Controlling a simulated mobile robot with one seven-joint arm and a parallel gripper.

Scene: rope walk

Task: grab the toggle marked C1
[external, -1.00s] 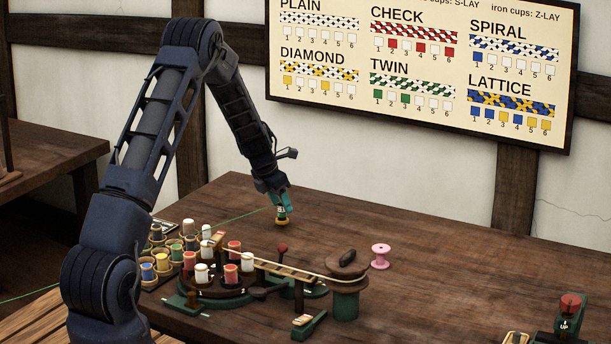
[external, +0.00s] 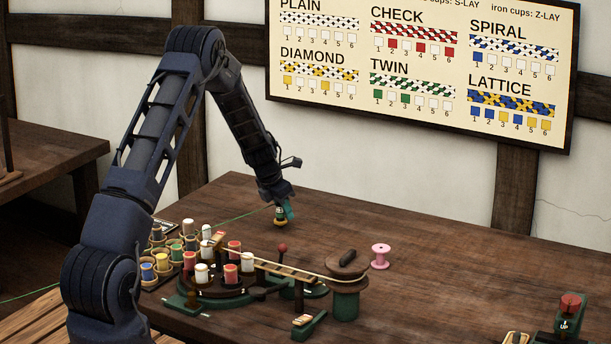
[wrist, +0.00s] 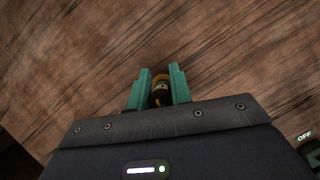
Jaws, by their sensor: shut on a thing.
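My gripper (external: 283,210) is over the table behind the braiding machine, pointing down. In the wrist view its two teal fingers (wrist: 159,92) are shut on a small toggle (wrist: 161,90), dark with a yellow-brown end and a pale mark too small to read. In the external view the toggle (external: 280,219) shows below the fingers as a dark green and yellow piece, at or just above the tabletop. I cannot tell whether it touches the wood. I cannot read C1 on it.
The wooden table (external: 440,270) is clear around the gripper. Several bobbins (external: 190,258) in cups crowd the left front, beside the green-based machine (external: 235,290) and its drum (external: 347,285). A pattern board (external: 425,70) hangs on the wall.

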